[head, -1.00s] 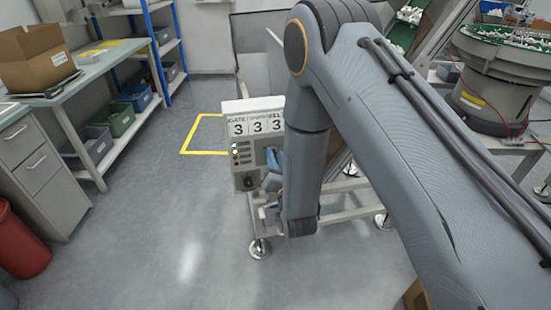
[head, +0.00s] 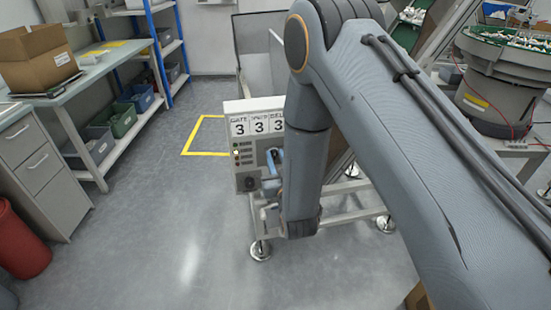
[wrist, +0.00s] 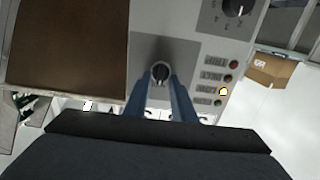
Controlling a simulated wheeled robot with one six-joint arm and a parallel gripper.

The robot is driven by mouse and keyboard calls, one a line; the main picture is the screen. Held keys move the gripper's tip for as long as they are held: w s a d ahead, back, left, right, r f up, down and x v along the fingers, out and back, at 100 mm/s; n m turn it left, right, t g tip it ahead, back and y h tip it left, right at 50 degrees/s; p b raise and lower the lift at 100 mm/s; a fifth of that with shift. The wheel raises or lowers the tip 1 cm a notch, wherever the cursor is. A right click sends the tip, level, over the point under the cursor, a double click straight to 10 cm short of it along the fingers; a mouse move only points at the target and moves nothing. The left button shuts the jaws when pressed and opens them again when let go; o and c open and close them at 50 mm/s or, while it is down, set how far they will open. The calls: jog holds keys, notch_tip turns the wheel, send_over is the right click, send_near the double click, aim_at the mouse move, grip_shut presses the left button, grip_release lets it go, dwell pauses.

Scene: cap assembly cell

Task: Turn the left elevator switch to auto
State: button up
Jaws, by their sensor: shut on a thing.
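The switch knob (wrist: 160,70) is a small black round knob with a light mark, on a dark grey square plate of the control panel (wrist: 202,58). My gripper (wrist: 160,78) has its two blue fingers shut around it in the wrist view. The mark runs roughly up and down the picture; the position labels are not readable. In the head view the control box (head: 244,166) stands on a frame, and my arm hides the knob and most of my gripper.
In the head view, a workbench (head: 110,60) stands left, a bowl feeder (head: 500,95) right; floor left of the box is clear.

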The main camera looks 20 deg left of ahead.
jog(key=o, duration=1.1)
jog(key=shift+c, duration=0.2)
jog(key=shift+s, duration=0.1)
jog(key=b+v, duration=0.1)
jog(key=v, duration=0.6)
jog(key=shift+s, duration=0.3)
jog(key=shift+d, duration=0.1)
